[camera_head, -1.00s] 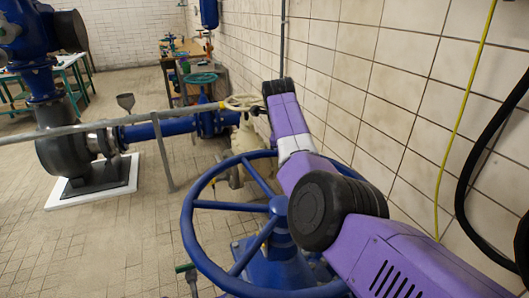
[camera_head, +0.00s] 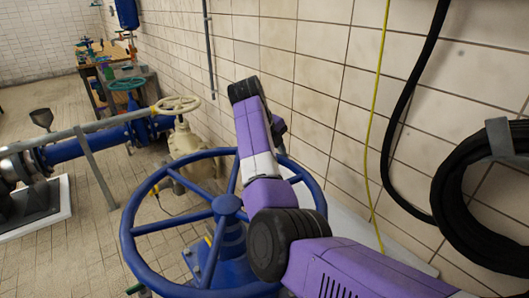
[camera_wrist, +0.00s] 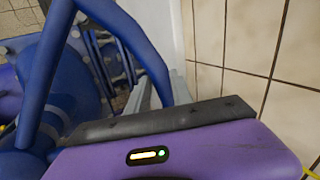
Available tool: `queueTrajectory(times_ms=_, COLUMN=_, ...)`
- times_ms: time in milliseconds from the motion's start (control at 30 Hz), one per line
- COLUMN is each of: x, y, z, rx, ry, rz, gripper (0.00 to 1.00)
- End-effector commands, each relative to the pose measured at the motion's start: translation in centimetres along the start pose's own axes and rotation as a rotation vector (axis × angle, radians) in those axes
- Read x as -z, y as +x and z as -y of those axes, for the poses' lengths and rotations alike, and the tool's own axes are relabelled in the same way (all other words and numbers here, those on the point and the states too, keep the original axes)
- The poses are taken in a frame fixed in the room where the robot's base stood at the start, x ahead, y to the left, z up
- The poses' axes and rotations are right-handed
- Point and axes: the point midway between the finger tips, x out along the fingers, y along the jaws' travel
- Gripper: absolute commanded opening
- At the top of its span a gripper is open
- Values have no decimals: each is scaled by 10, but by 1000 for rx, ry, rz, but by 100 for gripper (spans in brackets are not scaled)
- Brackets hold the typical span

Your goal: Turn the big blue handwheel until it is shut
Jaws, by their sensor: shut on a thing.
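The big blue handwheel (camera_head: 136,265) fills the lower middle of the head view, its rim tilted toward me, with spokes and a hub (camera_head: 227,204) on a blue valve body. Its rim also curves across the upper left of the wrist view (camera_wrist: 125,35). My purple arm reaches over the wheel's right side. My gripper (camera_head: 280,143) is at the far right part of the rim, mostly hidden behind my own arm.
A tiled wall runs close along the right, with a yellow cable (camera_head: 376,120) and a coiled black hose (camera_head: 450,190). Behind the wheel stand a cream valve with its own handwheel (camera_head: 178,104) and a smaller green handwheel (camera_head: 126,84).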

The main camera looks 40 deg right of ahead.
Motion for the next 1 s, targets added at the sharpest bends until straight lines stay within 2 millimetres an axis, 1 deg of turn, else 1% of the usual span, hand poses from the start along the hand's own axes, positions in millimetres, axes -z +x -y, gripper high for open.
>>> queueTrajectory(times_ms=33, x=7, y=2, z=2, rx=1, ry=24, rz=-14, gripper=0)
queueTrajectory(times_ms=100, x=13, y=2, z=3, rx=1, ry=49, rz=-27, gripper=0)
queueTrajectory(times_ms=300, x=24, y=2, z=4, rx=1, ry=95, rz=-49, gripper=0)
queueTrajectory(times_ms=467, x=27, y=2, z=4, rx=2, ry=109, rz=-55, gripper=0)
queueTrajectory(times_ms=800, x=27, y=2, z=4, rx=1, ry=110, rz=-56, gripper=0)
queueTrajectory(times_ms=833, x=27, y=2, z=4, rx=1, ry=109, rz=-55, gripper=31)
queueTrajectory(times_ms=900, x=27, y=2, z=4, rx=1, ry=109, rz=-55, gripper=45)
queueTrajectory(times_ms=933, x=27, y=2, z=4, rx=1, ry=109, rz=-55, gripper=48)
queueTrajectory(times_ms=1000, x=27, y=2, z=4, rx=1, ry=108, rz=-54, gripper=48)
